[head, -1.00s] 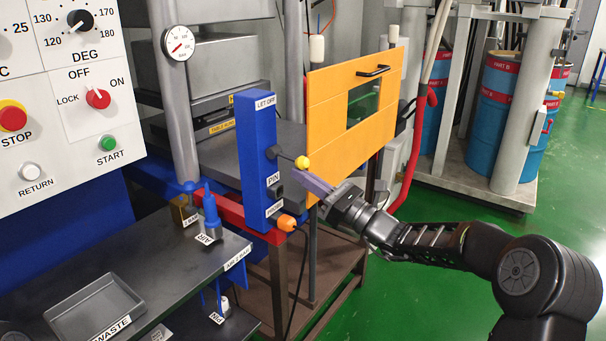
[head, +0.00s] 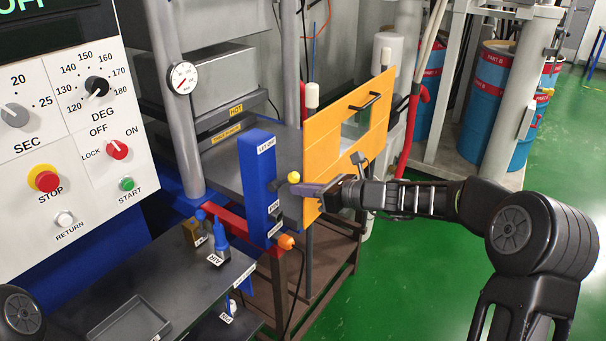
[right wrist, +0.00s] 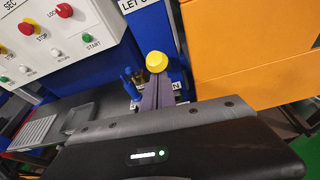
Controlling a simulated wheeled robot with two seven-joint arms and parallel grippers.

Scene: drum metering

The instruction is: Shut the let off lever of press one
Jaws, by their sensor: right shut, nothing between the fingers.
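The let off lever is a short dark rod ending in a yellow ball knob (head: 293,177). It sticks out from the right side of the blue box (head: 257,180) labelled LET OFF on the press. My right gripper (head: 298,189) is shut and empty, its fingertips right below the knob in the head view. In the right wrist view the closed fingers (right wrist: 158,92) point at the knob (right wrist: 156,62), which sits right at their tips. I cannot tell whether they touch. My left gripper is not in view.
An orange guard door (head: 350,135) with a black handle stands right behind my right gripper. The control panel (head: 75,150) is at the left. A bench with a grey waste tray (head: 128,318) lies below. Blue drums (head: 487,110) stand at the back right. Green floor is clear at right.

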